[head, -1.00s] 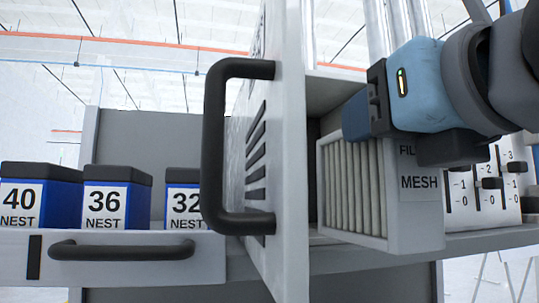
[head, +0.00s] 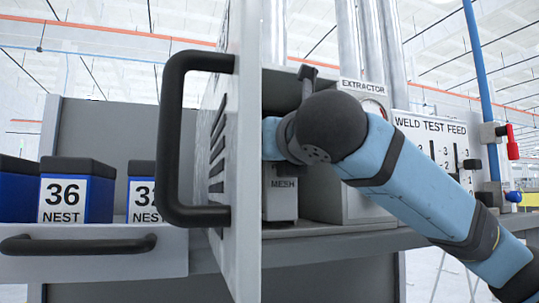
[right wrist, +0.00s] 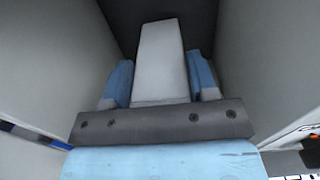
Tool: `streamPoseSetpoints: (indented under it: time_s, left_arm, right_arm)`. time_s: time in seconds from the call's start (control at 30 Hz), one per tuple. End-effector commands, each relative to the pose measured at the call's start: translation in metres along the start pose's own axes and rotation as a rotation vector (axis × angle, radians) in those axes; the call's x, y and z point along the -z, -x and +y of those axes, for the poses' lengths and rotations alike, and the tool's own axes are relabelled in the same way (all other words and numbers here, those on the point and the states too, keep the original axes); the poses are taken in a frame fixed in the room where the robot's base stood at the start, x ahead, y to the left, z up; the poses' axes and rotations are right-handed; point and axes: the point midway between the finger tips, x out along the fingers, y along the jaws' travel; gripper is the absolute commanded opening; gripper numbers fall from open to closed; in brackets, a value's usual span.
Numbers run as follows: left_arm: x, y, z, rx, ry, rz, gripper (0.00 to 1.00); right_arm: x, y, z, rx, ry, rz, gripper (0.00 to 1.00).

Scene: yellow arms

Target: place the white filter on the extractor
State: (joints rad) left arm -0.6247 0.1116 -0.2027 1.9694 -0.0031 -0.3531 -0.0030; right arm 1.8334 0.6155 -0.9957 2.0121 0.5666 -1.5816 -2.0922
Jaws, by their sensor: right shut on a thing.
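The pale filter (head: 281,204) labelled MESH shows in the head view behind the open door's edge, low inside the extractor's opening. In the head view that gripper is largely hidden behind the door and my wrist. The extractor (head: 363,87) is a grey housing with a round gauge. How fully the filter is seated cannot be told. My left gripper is not in view.
The open grey door (head: 245,160) with a black handle (head: 172,140) stands close left of my right arm. Blue NEST boxes (head: 77,190) stand farther left above a drawer (head: 90,252). A WELD TEST FEED panel (head: 430,128) and a blue pipe (head: 478,80) are at right.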

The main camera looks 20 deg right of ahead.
Motion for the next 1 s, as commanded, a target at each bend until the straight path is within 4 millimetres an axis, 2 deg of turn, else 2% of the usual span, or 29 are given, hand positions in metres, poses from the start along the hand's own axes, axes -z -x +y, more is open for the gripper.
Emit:
streamPoseSetpoints:
  time_s: [0.1,0.17,0.63,0.67,0.73,0.77,1.0]
  left_arm:
    - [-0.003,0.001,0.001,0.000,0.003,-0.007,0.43]
    - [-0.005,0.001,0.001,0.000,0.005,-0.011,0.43]
    - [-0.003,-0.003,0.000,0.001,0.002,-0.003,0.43]
    - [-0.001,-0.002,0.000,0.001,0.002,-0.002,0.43]
    - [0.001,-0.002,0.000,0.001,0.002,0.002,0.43]
    - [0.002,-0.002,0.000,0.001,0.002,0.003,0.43]
    - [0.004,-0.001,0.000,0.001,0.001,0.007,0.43]
  right_arm:
    - [0.000,-0.021,0.000,0.001,-0.002,0.003,0.06]
    - [0.001,-0.028,0.000,0.001,-0.001,0.002,0.06]
    - [0.012,-0.025,-0.001,0.001,-0.001,0.001,0.06]
    - [0.011,-0.026,-0.001,0.001,-0.001,0.001,0.60]
    - [0.011,-0.026,-0.001,0.001,-0.001,0.001,0.76]
    - [0.011,-0.026,-0.001,0.001,-0.001,0.001,0.78]
    - [0.010,-0.025,-0.001,0.001,-0.001,0.001,0.78]
